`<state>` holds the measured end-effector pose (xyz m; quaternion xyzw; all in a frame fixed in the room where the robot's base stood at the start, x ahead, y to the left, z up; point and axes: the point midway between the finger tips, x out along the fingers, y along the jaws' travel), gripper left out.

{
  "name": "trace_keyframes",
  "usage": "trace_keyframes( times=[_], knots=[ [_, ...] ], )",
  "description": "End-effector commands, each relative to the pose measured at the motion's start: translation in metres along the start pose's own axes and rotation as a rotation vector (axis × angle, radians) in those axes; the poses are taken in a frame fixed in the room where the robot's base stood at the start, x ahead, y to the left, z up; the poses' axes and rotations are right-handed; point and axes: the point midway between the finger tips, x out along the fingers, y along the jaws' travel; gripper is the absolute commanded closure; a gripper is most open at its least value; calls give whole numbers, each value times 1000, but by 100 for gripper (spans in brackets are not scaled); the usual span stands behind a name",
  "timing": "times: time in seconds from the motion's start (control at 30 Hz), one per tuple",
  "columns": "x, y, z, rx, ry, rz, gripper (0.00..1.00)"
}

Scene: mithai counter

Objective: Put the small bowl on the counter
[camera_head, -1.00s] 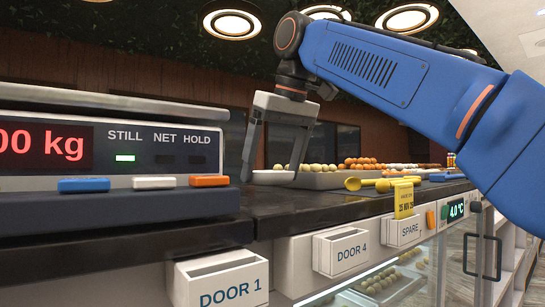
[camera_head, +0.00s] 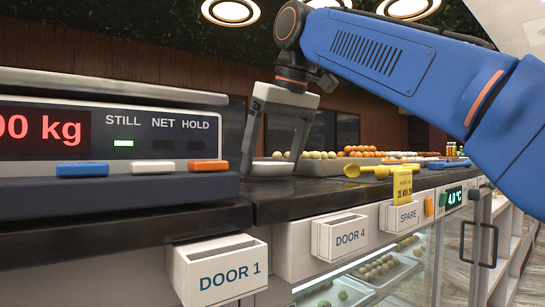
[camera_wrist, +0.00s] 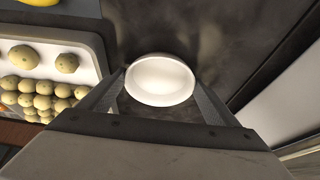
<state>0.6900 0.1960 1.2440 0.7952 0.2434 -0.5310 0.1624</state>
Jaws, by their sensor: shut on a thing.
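The small white bowl (camera_wrist: 160,80) sits upright and empty between the two fingers of my gripper (camera_wrist: 164,92) in the wrist view. My gripper is shut on it. In the head view my gripper (camera_head: 270,165) reaches down over the dark counter (camera_head: 330,188), with the bowl (camera_head: 270,168) showing pale between its fingers. The bowl is at or just above the counter top; I cannot tell whether it touches.
A tray of round pale sweets (camera_wrist: 90,52) lies close to the left of the bowl in the wrist view. A weighing scale (camera_head: 110,190) stands at the left in the head view. Yellow scoops (camera_head: 365,171) lie to the right. Dark counter is bare around the bowl's right side.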

Motion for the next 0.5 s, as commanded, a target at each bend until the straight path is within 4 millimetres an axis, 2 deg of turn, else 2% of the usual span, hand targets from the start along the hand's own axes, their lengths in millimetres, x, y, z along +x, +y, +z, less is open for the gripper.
trace_keyframes(
  times=[0.33,0.37,0.4,0.5],
  knots=[
    [5,0,2,0,-1,0,45],
    [5,0,2,0,-1,0,11],
    [5,0,2,0,-1,0,2],
    [5,0,2,0,-1,0,0]
  ],
)
